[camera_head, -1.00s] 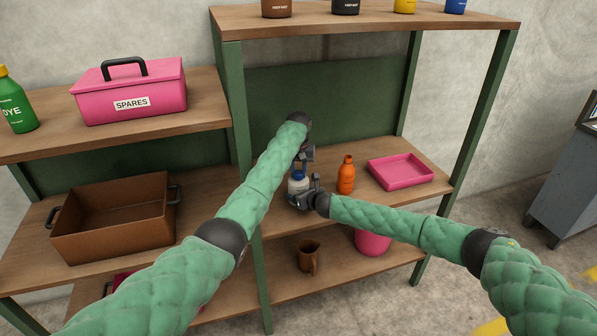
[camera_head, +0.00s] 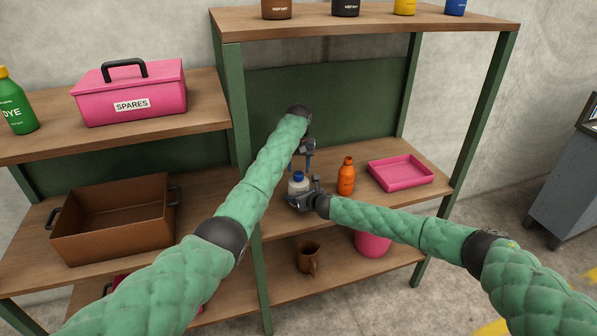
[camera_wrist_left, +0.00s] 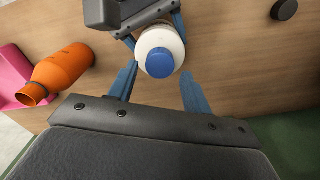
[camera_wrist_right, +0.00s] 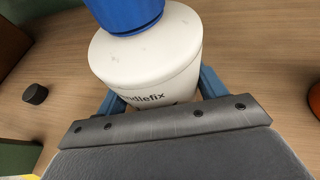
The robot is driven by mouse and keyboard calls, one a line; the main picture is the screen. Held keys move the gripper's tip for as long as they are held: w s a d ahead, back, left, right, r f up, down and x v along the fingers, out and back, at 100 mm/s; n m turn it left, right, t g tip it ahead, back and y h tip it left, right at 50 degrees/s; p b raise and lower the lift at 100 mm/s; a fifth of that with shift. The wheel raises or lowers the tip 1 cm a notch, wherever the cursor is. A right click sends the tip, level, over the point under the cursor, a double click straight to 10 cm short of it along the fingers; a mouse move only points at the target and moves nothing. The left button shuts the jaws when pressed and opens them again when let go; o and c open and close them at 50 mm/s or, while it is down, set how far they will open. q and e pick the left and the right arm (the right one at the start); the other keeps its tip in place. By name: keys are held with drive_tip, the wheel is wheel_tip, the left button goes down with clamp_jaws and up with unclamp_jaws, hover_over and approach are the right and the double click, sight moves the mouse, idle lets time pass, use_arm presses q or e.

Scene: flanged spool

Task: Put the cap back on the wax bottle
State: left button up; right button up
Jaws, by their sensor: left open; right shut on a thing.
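The white bottle (camera_head: 298,187) stands upright on the middle shelf, with part of a label ending in "dlefix" showing in the right wrist view (camera_wrist_right: 150,75). A blue cap (camera_wrist_right: 125,12) sits on its top; it also shows in the left wrist view (camera_wrist_left: 160,63). I cannot tell whether it is fully tightened. My right gripper (camera_head: 304,198) is shut around the body of the bottle. My left gripper (camera_head: 300,165) is open and empty above the cap, its blue fingers apart on either side of it in the left wrist view.
An orange bottle (camera_head: 346,176) and a pink tray (camera_head: 400,183) stand to the right on the same shelf. A small dark disc (camera_wrist_right: 35,94) lies on the shelf near the bottle. A brown mug (camera_head: 307,257) is on the shelf below. A shelf post (camera_head: 240,130) stands left.

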use_arm(q)
drive_tip(key=shift+r, duration=0.75)
drive_tip(key=shift+o, duration=0.3)
drive_tip(key=shift+w+d+r, duration=0.1)
drive_tip(key=shift+d+r, duration=0.15)
drive_tip(key=shift+r, duration=0.3)
drive_tip(key=shift+w+d+r, duration=0.1)
drive_tip(key=shift+d+r, duration=0.1)
drive_tip(key=shift+r, duration=0.35)
drive_tip(key=n, duration=0.1)
drive_tip(key=r+n, duration=0.1)
drive_tip(key=n, duration=0.1)
drive_tip(key=shift+a+n, duration=0.15)
drive_tip(key=shift+n, duration=0.15)
drive_tip(key=n, duration=0.2)
drive_tip(key=shift+s+a+r+n, duration=0.1)
drive_tip(key=shift+a+r+n, duration=0.1)
drive_tip(key=shift+n, duration=0.1)
drive_tip(key=n, duration=0.3)
drive_tip(key=shift+s, duration=0.1)
drive_tip(key=shift+f, duration=0.1)
